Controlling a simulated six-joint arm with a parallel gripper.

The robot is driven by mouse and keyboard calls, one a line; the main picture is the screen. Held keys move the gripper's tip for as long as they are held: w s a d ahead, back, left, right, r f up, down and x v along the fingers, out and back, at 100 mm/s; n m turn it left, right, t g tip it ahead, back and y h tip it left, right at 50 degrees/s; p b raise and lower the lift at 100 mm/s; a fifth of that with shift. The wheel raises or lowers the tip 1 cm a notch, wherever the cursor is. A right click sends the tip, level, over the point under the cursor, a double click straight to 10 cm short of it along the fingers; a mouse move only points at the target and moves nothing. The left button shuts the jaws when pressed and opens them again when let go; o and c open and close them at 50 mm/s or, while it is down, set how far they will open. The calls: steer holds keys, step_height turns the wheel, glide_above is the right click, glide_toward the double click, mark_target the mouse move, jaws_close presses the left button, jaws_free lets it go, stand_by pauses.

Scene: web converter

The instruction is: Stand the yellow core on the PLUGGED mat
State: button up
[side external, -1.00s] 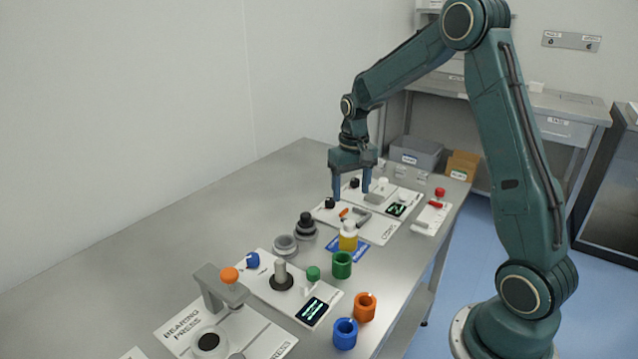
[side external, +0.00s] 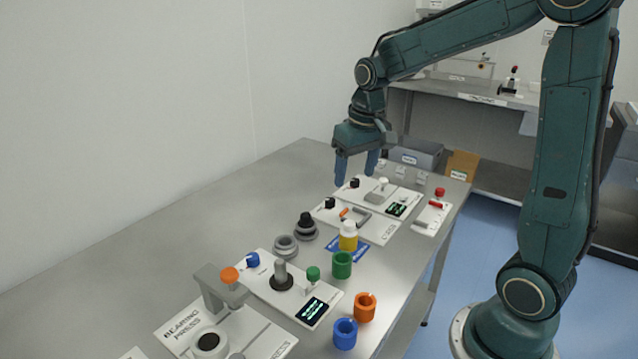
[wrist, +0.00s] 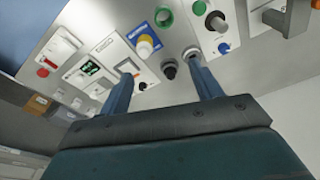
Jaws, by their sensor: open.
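The yellow core (side external: 348,242) stands upright with a white piece at its top. It is on a blue mat (side external: 361,253) whose lettering is too small to read. In the wrist view the yellow core (wrist: 145,50) and the blue mat (wrist: 134,33) show beyond my fingers. My gripper (side external: 357,178) is open and empty, pointing down, well above the table and farther back than the core. Its two fingers (wrist: 160,70) are spread apart in the wrist view, with nothing between them.
A green core (side external: 342,265) stands just in front of the mat. An orange core (side external: 365,306) and a blue core (side external: 345,333) stand nearer. Grey and black stepped parts (side external: 305,227) are left of the mat. The table's left side is bare.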

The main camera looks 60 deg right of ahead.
steer(key=s+a+r+n+t, duration=0.2)
steer(key=s+a, duration=0.3)
steer(key=s, duration=0.4)
steer(key=s+a+r+n+t, duration=0.1)
steer(key=s+a+r+n, duration=0.1)
steer(key=s+a, duration=0.3)
steer(key=shift+s+a+r+t, duration=0.35)
steer(key=shift+s+r, duration=0.55)
steer(key=shift+s, duration=1)
steer(key=shift+d, duration=0.1)
